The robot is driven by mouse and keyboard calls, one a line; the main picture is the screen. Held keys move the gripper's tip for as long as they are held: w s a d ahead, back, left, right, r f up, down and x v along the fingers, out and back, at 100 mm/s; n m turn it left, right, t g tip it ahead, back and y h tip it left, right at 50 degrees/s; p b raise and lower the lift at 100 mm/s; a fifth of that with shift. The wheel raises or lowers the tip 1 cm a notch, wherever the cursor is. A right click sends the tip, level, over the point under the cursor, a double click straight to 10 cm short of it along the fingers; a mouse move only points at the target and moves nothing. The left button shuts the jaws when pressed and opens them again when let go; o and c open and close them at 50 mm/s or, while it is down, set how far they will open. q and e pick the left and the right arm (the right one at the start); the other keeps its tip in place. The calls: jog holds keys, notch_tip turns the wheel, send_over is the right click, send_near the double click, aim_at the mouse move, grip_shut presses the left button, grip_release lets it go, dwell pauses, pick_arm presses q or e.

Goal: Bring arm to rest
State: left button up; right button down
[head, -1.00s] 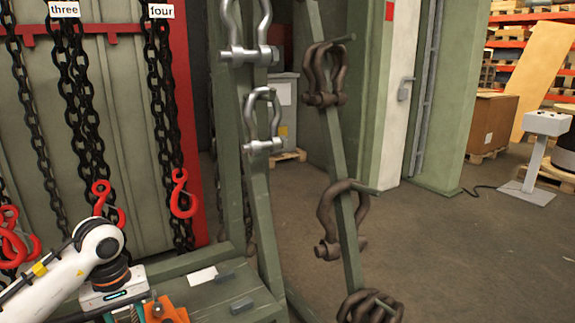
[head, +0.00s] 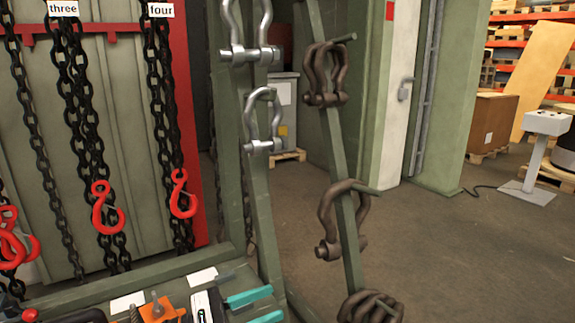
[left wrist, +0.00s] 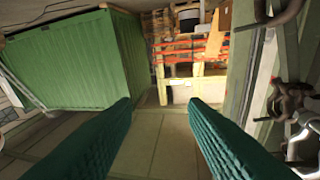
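My left gripper (head: 258,307) shows low in the head view, at the front edge of the green bench. Its two teal fingers point right and stand apart with nothing between them. The left wrist view shows the same open, empty fingers (left wrist: 160,110). My right gripper is in neither view.
Black chains with red hooks (head: 107,208) hang from a red rail at left. Grey shackles (head: 262,120) and brown shackles (head: 342,218) hang on green posts. Tools and an orange item (head: 160,309) lie on the bench. A green container (left wrist: 75,60) shows in the wrist view.

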pick_arm(q)
jog(key=w+a+n+t+y, duration=0.1)
jog(key=a+n+t+y, duration=0.5)
jog(key=n, duration=0.6)
jog(key=w+a+n+t+y, duration=0.25)
jog(key=n+t, duration=0.45)
jog(key=n, duration=0.4)
jog(key=s+a+f+n+g+y, duration=0.4)
jog(key=a+f+n+y, duration=0.4)
jog(key=f+n+y, duration=0.6)
jog(key=s+f+n+g+h, duration=0.2)
jog(key=s+f+n+g, duration=0.4)
jog(key=s, duration=0.5)
jog(key=s+f+n+g+h, duration=0.2)
jog(key=s+f+n+g, duration=0.45)
jog(key=s, duration=0.35)
notch_tip(320, 180, down, 21)
jog(key=p, duration=0.4)
jog(key=s+a+f+g+p, duration=0.2)
jog(key=s+f, duration=1.3)
jog(key=s, duration=0.2)
jog(key=shift+s+a+p, duration=0.3)
jog(key=shift+s+p, duration=0.1)
jog(key=shift+m, duration=0.25)
